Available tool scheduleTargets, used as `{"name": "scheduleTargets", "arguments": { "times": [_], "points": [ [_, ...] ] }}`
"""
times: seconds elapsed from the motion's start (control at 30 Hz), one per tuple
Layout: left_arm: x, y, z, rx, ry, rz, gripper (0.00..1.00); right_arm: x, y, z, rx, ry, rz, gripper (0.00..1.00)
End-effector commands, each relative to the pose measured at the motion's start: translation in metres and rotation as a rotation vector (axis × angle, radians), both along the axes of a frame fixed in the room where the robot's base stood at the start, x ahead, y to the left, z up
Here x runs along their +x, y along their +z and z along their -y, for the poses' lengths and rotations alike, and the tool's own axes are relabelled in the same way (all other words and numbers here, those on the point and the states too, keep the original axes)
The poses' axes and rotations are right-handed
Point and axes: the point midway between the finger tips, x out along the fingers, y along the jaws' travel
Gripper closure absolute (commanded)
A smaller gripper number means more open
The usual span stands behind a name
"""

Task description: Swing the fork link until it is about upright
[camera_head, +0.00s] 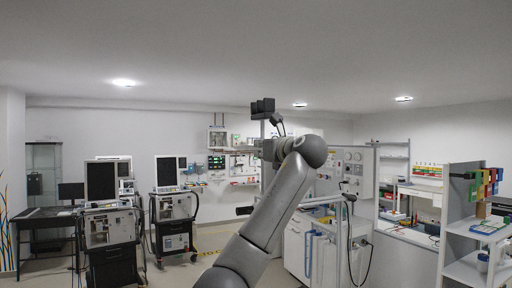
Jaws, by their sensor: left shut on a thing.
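My left arm rises from the bottom middle and bends at a grey joint near the centre. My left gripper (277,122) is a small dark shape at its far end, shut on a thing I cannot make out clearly. Dark blocks (262,106) show just above and left of it, near the top of a thin upright pole. I cannot tell whether they belong to the fork link or to the gripper. The link's angle cannot be read, and my wrist and forearm hide part of what is behind. My right gripper is not in view.
Two ventilator carts (108,230) (173,215) stand left of my arm, by a dark desk (42,213). A white cabinet (298,248) with hoses is close on the right. A shelf unit (462,225) stands far right. Some floor is open between the carts and my arm.

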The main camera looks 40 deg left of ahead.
Motion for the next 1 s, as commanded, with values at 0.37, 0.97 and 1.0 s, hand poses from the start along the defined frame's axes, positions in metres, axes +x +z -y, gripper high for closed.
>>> {"name": "scheduleTargets", "arguments": {
  "times": [0.37, 0.97, 1.0],
  "points": [
    [0.0023, -0.0057, 0.0018, -0.002, 0.003, -0.021, 1.0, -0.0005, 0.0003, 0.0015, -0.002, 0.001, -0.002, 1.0],
    [0.0008, -0.002, 0.0032, 0.002, 0.001, -0.013, 0.68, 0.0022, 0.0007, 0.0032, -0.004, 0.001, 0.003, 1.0],
    [0.0002, -0.002, 0.0051, 0.002, 0.001, -0.013, 0.68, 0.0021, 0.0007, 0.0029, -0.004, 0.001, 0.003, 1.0]
  ]
}}
